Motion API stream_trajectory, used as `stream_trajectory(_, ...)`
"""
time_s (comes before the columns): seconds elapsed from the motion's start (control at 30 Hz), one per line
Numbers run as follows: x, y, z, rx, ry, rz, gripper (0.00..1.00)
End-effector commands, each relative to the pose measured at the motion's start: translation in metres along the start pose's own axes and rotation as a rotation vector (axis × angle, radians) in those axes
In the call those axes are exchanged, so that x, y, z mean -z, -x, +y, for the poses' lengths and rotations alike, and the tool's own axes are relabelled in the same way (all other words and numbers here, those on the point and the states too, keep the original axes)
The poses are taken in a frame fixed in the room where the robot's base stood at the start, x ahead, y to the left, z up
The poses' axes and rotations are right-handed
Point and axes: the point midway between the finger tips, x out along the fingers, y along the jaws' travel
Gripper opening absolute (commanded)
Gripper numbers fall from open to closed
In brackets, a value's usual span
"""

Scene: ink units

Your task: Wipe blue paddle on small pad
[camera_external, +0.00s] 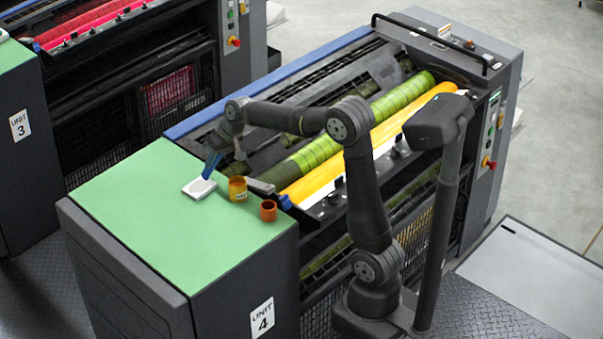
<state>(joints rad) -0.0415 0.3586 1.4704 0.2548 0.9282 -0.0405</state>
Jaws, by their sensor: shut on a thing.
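The blue paddle (211,165) is in my gripper (213,150), which is shut on it. The paddle hangs tilted, its lower end at the small white pad (198,189). Whether the paddle touches the pad or hovers just above it, I cannot tell at this size. The small pad lies flat on the green top (150,220) of unit 4, near its back edge. My gripper is above the pad, slightly to its right. The fingertips are small and dark and hard to make out.
A yellow-orange can (237,190) with a label stands just right of the pad. An orange-brown cup (268,211) stands further right, near the edge. The press rollers (345,150) lie behind and to the right. The front left of the green top is clear.

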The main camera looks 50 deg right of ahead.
Motion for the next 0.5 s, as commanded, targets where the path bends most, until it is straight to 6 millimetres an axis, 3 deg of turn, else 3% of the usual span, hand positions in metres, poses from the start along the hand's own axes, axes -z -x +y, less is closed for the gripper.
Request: stream_trajectory(0.5,0.021,0.05,-0.013,0.001,0.0,0.003,0.0)
